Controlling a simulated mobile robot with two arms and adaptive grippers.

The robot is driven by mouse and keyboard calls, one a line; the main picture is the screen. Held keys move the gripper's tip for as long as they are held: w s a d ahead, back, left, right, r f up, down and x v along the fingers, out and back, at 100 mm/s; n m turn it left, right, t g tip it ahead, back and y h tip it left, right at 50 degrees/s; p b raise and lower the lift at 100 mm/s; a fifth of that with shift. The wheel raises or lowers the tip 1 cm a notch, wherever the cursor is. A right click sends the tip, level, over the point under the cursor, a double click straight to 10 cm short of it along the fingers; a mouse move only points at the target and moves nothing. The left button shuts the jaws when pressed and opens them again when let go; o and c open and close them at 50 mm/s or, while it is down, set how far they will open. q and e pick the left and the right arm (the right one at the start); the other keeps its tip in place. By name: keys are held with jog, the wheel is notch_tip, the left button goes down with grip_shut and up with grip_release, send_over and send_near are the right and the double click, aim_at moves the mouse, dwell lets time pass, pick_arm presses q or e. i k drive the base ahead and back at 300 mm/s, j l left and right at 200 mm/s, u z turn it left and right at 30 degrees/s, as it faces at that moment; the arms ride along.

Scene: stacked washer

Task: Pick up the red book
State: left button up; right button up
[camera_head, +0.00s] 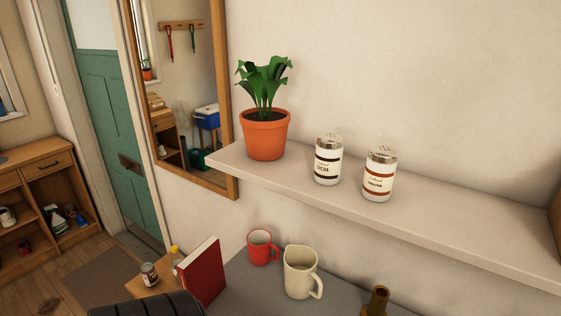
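The red book (204,273) stands upright in the lower left of the head view, with its red cover and pale page edges showing. It is at the left end of the grey surface below the wall shelf. Neither of my grippers can be made out in this view.
A red mug (262,247) and a cream mug (299,273) stand right of the book. A can (149,274) stands left of it. Above, the wall shelf (440,235) carries a potted plant (265,135) and two shakers (328,160). A brass object (377,301) is at the bottom.

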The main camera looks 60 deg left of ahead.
aim_at(201, 272)
jog(key=k+u, duration=0.15)
jog(key=u, duration=2.1)
